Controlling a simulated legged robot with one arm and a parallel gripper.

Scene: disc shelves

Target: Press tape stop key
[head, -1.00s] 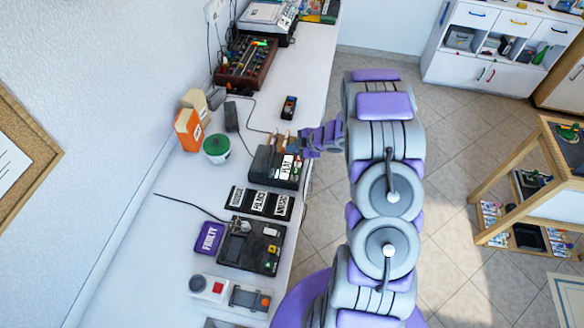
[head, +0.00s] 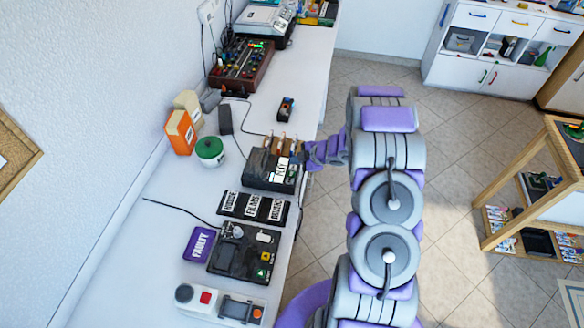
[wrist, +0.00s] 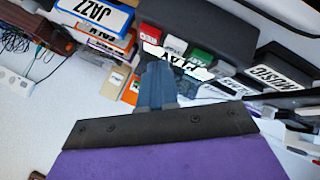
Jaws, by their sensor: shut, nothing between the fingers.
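The black tape player (head: 262,178) sits on the white counter in the head view, with a white label reading PLAY. In the wrist view its dark body (wrist: 205,22) shows at the top, with a row of keys: a red key (wrist: 151,33), a white key (wrist: 174,46), a green key (wrist: 200,57) and a darker one. White labels beside the keys are partly covered by my fingers. I cannot read which key is stop. My gripper (wrist: 158,70) is shut and empty, its fingertips close to the keys; contact cannot be told. In the head view my gripper (head: 296,150) is at the player's key side.
A black label strip (head: 252,207), a black device (head: 243,253) and a purple FAULTY box (head: 199,244) stand nearer. A green-lidded jar (head: 210,150) and an orange box (head: 180,132) are to the left. A small dark object (head: 286,108) lies beyond.

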